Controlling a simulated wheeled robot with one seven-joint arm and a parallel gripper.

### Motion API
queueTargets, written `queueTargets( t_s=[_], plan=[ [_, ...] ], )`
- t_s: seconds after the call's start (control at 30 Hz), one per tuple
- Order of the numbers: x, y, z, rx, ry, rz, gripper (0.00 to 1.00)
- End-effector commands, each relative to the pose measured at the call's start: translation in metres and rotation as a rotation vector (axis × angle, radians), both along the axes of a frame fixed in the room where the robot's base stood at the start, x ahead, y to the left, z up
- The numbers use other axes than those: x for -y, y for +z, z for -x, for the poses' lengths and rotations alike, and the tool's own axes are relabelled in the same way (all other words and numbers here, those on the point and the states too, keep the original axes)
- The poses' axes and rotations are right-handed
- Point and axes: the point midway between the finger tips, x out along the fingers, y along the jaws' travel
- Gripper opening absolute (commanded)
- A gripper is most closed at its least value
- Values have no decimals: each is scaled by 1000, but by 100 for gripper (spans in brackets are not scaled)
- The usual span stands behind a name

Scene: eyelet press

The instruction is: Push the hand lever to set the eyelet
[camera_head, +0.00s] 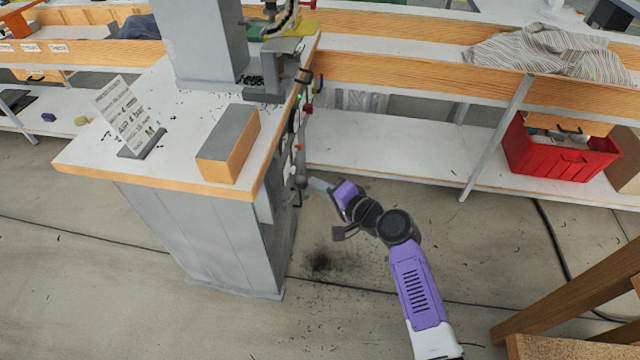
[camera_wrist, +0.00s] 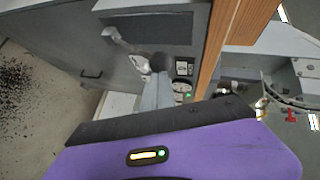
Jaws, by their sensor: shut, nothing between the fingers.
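The eyelet press is a grey column (camera_head: 200,45) with a head and lower anvil (camera_head: 265,92) on a white-topped grey cabinet (camera_head: 185,235). A lever-like rod hangs down the cabinet's right side and ends in a dark round knob (camera_head: 300,182). My gripper (camera_head: 312,183) is shut and empty, its grey fingertips close beside this knob from the right. In the wrist view the fingertips (camera_wrist: 158,85) lie right at a dark round knob (camera_wrist: 162,62); I cannot tell whether they touch. The eyelet itself is not discernible.
A grey-topped wooden block (camera_head: 228,143) and a printed sign (camera_head: 128,112) stand on the cabinet top. A control panel (camera_wrist: 183,75) with a green light is beside the knob. A red crate (camera_head: 560,155) sits on the right shelf.

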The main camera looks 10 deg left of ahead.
Motion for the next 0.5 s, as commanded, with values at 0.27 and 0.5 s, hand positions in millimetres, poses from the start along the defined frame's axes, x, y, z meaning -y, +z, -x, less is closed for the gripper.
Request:
queueTargets(
  t_s=[0.27,0.5],
  plan=[
    [-18,20,0,-5,3,119,0],
    [-37,26,0,-4,4,197,0]
  ],
)
